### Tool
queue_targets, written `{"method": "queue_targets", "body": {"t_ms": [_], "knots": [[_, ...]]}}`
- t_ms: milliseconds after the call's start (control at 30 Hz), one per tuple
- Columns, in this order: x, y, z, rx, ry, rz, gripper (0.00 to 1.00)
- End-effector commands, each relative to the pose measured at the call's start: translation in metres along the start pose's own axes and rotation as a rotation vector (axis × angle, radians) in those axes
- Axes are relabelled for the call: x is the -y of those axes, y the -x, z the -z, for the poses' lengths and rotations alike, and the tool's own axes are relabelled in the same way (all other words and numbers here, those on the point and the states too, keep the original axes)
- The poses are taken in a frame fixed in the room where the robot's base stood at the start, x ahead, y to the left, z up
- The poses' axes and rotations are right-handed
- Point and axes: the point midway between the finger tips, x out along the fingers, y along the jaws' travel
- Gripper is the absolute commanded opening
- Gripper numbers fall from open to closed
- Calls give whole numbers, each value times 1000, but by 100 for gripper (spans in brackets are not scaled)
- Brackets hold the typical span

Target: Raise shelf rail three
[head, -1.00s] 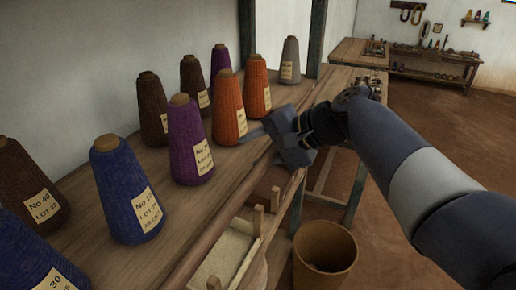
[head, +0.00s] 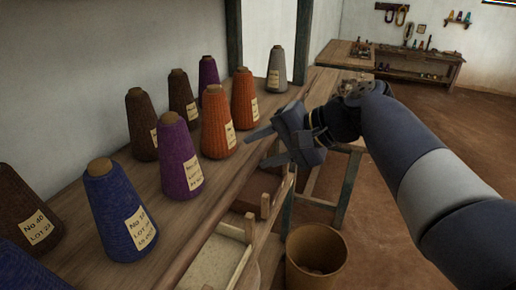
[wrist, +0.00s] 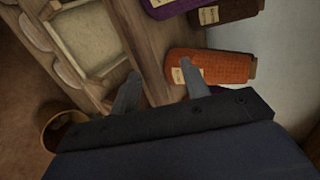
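My gripper (head: 260,149) is open and empty, its two fingers apart, just beside the front edge of the wooden shelf (head: 190,215) near the front orange cone (head: 217,122). In the wrist view my gripper (wrist: 158,86) shows both fingers spread over the shelf's front edge board (wrist: 150,50), with an orange cone (wrist: 210,67) beside the right finger. A long wooden strip runs along the shelf's front edge. I cannot tell which piece is rail three; no rail number is readable.
Several labelled yarn cones, including a blue one (head: 118,210) and a purple one (head: 179,155), stand on the shelf. Below its edge are a pale tray (head: 215,262) with wooden pegs (head: 265,205) and a round bin (head: 316,257). The floor at right is open.

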Motion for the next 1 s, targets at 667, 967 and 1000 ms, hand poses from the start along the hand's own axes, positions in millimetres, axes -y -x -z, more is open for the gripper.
{"method": "queue_targets", "body": {"t_ms": [667,967,1000], "knots": [[12,48,0,-3,1,1,42],[15,63,0,-1,1,0,42],[15,64,0,-1,1,0,42]]}}
